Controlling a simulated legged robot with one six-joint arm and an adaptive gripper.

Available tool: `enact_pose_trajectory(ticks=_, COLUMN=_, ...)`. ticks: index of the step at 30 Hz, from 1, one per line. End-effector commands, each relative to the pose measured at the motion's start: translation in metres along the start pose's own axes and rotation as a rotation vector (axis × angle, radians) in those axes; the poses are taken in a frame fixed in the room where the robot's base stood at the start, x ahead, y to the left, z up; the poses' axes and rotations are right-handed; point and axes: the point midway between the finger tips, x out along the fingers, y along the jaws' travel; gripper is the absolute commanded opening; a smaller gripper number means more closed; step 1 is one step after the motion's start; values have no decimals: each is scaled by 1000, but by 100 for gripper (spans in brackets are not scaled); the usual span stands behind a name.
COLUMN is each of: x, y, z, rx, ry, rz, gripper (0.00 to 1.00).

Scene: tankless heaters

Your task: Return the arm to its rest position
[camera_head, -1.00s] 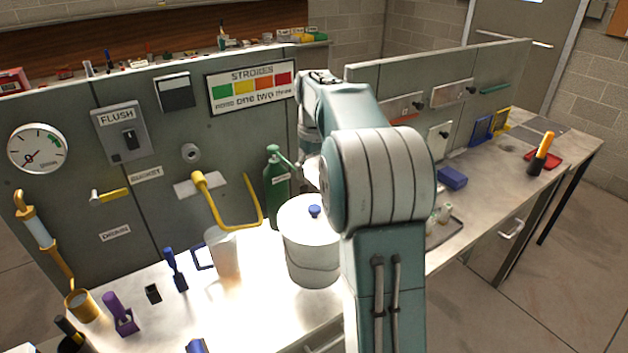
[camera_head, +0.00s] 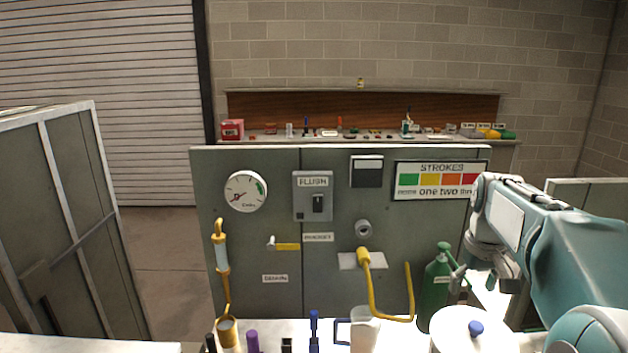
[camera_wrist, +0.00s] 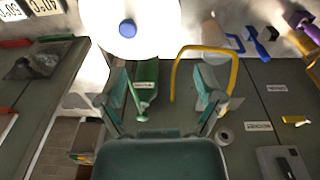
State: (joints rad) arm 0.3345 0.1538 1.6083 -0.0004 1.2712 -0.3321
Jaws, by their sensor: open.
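My arm reaches in from the right in the head view, with my gripper (camera_head: 492,272) low in front of the panel, beside the green bottle (camera_head: 436,288). In the wrist view my gripper (camera_wrist: 165,92) has its two fingers spread wide. The green bottle (camera_wrist: 144,85) shows between them, next to the left finger. I cannot tell its distance from the fingers. A yellow bent handle (camera_wrist: 234,75) shows near the right finger. Nothing is held. The white lidded bucket (camera_head: 474,332) stands below my gripper, its blue knob up.
The grey panel carries a gauge (camera_head: 246,191), a FLUSH switch (camera_head: 313,196) and a STROKES chart (camera_head: 441,181). A clear pitcher (camera_head: 364,330) and small tools line the bench front. A shelf (camera_head: 370,144) with small items stands behind. Open floor (camera_head: 165,262) lies left of the panel.

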Motion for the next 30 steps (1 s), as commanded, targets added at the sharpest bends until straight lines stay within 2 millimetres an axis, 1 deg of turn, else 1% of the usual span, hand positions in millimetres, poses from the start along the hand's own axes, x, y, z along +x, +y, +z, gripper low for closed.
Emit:
enact_pose_trajectory(ticks=1, x=-9, y=-15, z=12, rx=-5, ry=24, rz=5, gripper=86)
enact_pose_trajectory(ticks=6, x=-24, y=-55, z=50, rx=-5, ry=100, rz=15, gripper=86)
enact_pose_trajectory(ticks=11, x=-30, y=-88, z=91, rx=-4, ry=172, rz=16, gripper=86)
enact_pose_trajectory(ticks=15, x=-28, y=-113, z=129, rx=-3, ry=236, rz=9, gripper=86)
enact_pose_trajectory(ticks=21, x=-13, y=-140, z=182, rx=0, ry=325, rz=-11, gripper=86)
enact_pose_trajectory(ticks=24, x=-3, y=-149, z=202, rx=2, ry=360, rz=-23, gripper=86)
enact_pose_trajectory(ticks=27, x=4, y=-154, z=214, rx=4, ry=381, rz=-32, gripper=86)
enact_pose_trajectory(ticks=30, x=8, y=-156, z=219, rx=6, ry=390, rz=-36, gripper=86)
